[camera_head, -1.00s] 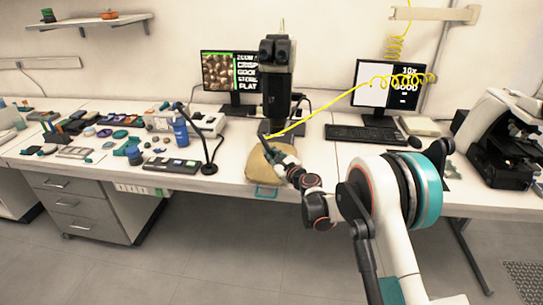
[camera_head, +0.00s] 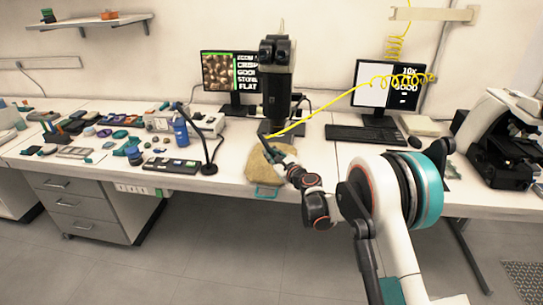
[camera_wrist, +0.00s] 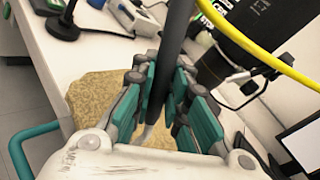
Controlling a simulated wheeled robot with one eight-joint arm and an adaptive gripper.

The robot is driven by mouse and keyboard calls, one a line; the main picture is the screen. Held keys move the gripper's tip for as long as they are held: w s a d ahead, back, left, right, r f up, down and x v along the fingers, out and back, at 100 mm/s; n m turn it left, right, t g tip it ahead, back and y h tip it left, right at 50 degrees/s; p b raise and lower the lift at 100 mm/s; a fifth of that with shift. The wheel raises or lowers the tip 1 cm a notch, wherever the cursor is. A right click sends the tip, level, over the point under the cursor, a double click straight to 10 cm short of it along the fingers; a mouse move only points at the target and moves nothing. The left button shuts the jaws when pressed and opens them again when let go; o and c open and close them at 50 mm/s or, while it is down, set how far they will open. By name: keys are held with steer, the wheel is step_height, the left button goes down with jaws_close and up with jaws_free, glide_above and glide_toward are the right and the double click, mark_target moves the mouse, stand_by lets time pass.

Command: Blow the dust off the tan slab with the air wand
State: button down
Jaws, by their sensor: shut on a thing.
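The tan slab (camera_head: 262,170) lies at the front edge of the bench below the microscope (camera_head: 276,80); it also shows in the wrist view (camera_wrist: 92,92), partly hidden by my gripper. My gripper (camera_head: 272,152) is over the slab's right side. In the wrist view my gripper (camera_wrist: 165,100) is shut on the dark shaft of the air wand (camera_wrist: 172,50), whose thin grey tip points down at the slab. The wand's yellow hose (camera_head: 330,105) runs up and right to a coil. Whether dust lies on the slab is too small to tell.
A teal handle (camera_head: 266,192) sticks out at the bench front below the slab. A dark gooseneck stand (camera_head: 209,168) and a blue bottle (camera_head: 181,132) stand to the left. A keyboard (camera_head: 365,134) and monitor lie to the right.

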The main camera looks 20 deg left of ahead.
steer(key=shift+r+p, duration=0.9)
steer(key=shift+r, duration=1.45)
